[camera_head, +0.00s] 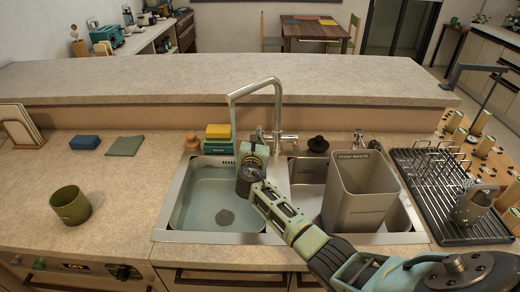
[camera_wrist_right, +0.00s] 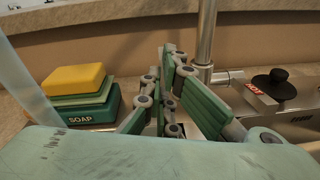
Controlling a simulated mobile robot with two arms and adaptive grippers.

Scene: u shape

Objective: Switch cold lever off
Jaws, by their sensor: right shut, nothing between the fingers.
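The chrome faucet (camera_head: 278,100) stands behind the sink, with its spout over the left basin. Its post also shows in the right wrist view (camera_wrist_right: 207,35). A lever (camera_head: 290,137) sticks out to the right of the post, beside a red HOT label (camera_wrist_right: 255,87). No cold lever is clearly visible; the left side of the faucet base is hidden behind my right gripper (camera_head: 262,133). That gripper is shut and empty, its fingers (camera_wrist_right: 168,80) just left of the post; I cannot tell whether they touch anything. My left gripper is out of view.
The left basin (camera_head: 205,200) holds water. A pale translucent streak (camera_wrist_right: 22,75), perhaps running water, crosses the wrist view's left. Sponges on a soap box (camera_head: 218,138) stand left of the gripper. A food-waste bin (camera_head: 358,195) and dish rack (camera_head: 470,220) are right.

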